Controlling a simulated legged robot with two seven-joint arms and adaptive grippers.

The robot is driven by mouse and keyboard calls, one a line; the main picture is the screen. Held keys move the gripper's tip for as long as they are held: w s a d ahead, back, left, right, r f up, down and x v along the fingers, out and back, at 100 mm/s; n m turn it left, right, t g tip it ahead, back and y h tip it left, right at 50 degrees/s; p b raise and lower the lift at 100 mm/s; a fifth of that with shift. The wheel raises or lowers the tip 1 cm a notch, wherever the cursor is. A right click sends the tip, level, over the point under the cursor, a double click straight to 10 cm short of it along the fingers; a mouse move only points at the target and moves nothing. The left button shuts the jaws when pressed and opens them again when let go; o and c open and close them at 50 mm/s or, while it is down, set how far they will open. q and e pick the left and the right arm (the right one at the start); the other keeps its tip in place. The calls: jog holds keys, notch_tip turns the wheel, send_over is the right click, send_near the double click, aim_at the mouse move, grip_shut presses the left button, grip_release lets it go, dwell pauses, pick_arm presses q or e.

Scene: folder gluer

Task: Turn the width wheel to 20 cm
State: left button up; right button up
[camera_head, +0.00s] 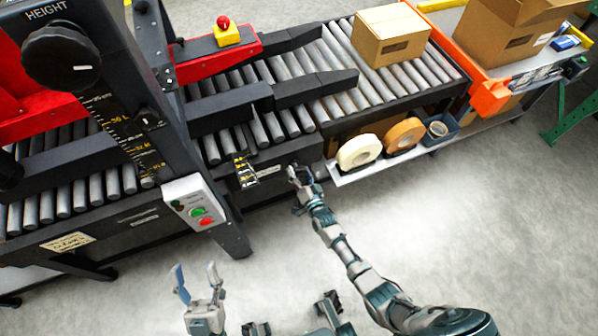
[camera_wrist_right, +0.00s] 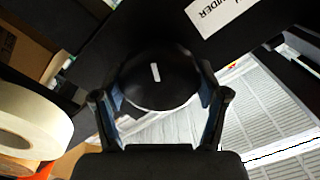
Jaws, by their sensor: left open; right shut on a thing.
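The width wheel (camera_wrist_right: 158,82) is a round black knob with a short white mark, seen in the right wrist view between my fingers. My right gripper (camera_wrist_right: 160,100) is shut on it, one finger on each side. In the head view my right gripper (camera_head: 297,178) is at the front face of the machine, and it mostly hides the wheel there. A black and yellow scale (camera_head: 244,170) is to its left; its reading is too small to tell. My left gripper (camera_head: 196,278) is open and empty above the floor, apart from the machine.
The height knob (camera_head: 61,57) and a button box (camera_head: 195,202) are at the left. Tape rolls (camera_head: 359,152) lie on a low shelf right of my right gripper. A carton (camera_head: 390,36) sits on the rollers. The floor in front is clear.

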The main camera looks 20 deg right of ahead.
jog(key=shift+s+a+f, duration=0.15)
jog(key=shift+s+f, duration=0.05)
jog(key=shift+f, duration=0.3)
jog(key=o, duration=1)
jog(key=shift+o, duration=0.9)
jog(key=shift+w, duration=0.1)
jog(key=shift+r, duration=0.25)
jog(key=s, duration=1.1)
jog(key=shift+s+d, duration=0.4)
jog(key=shift+d, duration=0.05)
